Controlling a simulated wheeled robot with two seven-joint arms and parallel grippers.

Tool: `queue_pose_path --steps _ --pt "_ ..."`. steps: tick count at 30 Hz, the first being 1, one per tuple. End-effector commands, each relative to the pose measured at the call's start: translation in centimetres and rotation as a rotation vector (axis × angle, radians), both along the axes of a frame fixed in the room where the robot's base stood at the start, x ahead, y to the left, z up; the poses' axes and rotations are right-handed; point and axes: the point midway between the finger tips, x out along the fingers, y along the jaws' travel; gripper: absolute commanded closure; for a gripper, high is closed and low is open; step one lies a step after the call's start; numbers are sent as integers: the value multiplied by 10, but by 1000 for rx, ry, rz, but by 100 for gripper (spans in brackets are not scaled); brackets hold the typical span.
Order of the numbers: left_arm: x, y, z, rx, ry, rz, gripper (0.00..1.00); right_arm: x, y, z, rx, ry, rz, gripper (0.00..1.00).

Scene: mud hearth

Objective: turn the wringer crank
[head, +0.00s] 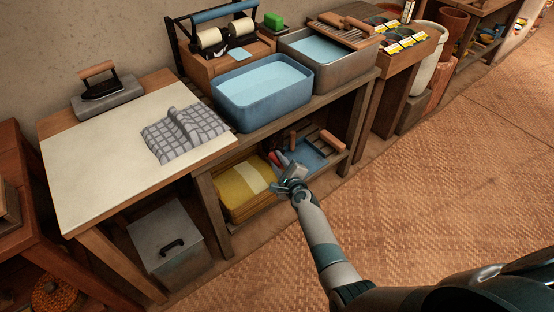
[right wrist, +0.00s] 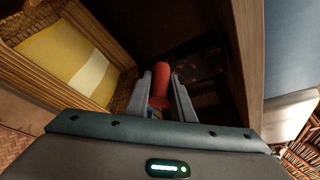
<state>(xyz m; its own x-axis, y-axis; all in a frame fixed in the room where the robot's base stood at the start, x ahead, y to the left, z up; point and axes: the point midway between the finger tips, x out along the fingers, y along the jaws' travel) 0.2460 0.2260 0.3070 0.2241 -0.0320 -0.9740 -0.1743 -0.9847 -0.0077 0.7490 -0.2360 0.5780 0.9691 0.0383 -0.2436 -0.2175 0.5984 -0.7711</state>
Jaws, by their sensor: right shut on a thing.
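The wringer (head: 224,14), with a black frame, a blue top bar and pale rollers, stands on a wooden box at the back of the bench. I cannot make out a crank on it. My right gripper (head: 282,170) is low, in front of the bench's lower shelf and well below the wringer. In the right wrist view the right gripper (right wrist: 160,95) is shut on a red cylindrical grip (right wrist: 161,78). The red grip (head: 274,158) barely shows in the head view; what it belongs to is hidden. My left gripper is not in view.
A blue basin (head: 262,100) and a grey metal basin (head: 332,78) stand on the bench. Yellow cloth (head: 238,190) lies on the lower shelf, left of my gripper. A checked cloth (head: 180,132) lies on the white-topped table (head: 95,160). The matted floor at right is clear.

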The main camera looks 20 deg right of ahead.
Motion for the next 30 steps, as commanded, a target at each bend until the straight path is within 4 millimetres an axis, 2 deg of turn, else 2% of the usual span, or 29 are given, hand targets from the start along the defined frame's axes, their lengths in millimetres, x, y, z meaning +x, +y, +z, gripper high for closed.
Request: queue_pose_path --steps 18,19,21,30 --pt "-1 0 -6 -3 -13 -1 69 0 -3 0 28 12 -3 100" --pt "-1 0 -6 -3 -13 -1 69 0 -3 0 28 12 -3 71" --pt "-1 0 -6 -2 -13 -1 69 0 -3 1 27 12 -2 60" --pt "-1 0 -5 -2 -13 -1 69 0 -1 1 27 10 -1 60"
